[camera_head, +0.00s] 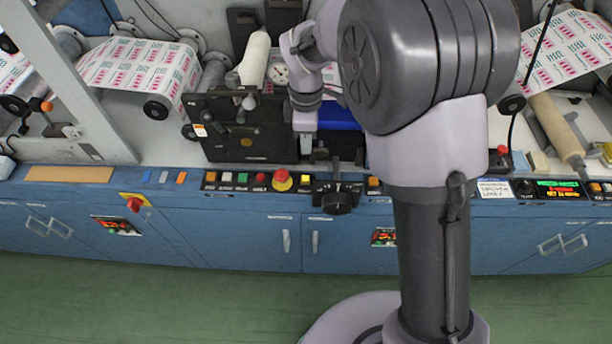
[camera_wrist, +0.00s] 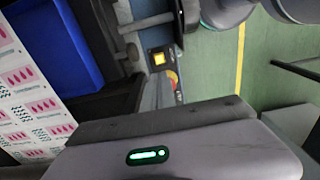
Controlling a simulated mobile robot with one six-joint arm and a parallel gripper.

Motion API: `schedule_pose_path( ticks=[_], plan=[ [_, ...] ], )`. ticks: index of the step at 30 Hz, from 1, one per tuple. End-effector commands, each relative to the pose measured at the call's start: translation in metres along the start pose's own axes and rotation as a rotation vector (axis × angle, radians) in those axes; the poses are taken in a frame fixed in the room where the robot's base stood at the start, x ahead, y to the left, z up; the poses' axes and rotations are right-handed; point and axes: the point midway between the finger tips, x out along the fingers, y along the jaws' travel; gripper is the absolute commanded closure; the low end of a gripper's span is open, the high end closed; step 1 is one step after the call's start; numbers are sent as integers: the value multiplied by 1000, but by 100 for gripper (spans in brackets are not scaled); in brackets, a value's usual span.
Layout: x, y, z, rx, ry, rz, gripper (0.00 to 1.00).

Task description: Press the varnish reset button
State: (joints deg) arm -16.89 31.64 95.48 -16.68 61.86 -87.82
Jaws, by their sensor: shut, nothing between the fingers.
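A row of small buttons sits on the black panel strip along the front edge of the blue cabinet in the head view. It has a yellow-orange button (camera_head: 306,178), a red mushroom button (camera_head: 282,180) on a yellow ring, a red button (camera_head: 260,178), a green button (camera_head: 242,178) and others. A square yellow button (camera_wrist: 158,58) shows lit in the wrist view. The labels are too small to read, so I cannot tell which is the varnish reset. My gripper (camera_head: 306,147) is shut and empty, pointing down above and behind the strip, apart from the buttons.
A black knob (camera_head: 337,197) stands right of the yellow-orange button. A black machine block (camera_head: 240,135) stands behind the strip, with a blue part (camera_head: 338,116) to its right. Another orange button (camera_head: 374,182) lies near my arm. Green floor (camera_head: 150,290) is clear in front.

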Motion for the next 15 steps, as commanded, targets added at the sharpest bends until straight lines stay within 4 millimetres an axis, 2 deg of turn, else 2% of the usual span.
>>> schedule_pose_path(
  ticks=[1,6,15],
  plan=[
    [16,0,0,-1,-1,-2,100],
    [53,-1,0,0,-1,-3,100],
    [110,0,0,0,0,-1,100]
  ],
)
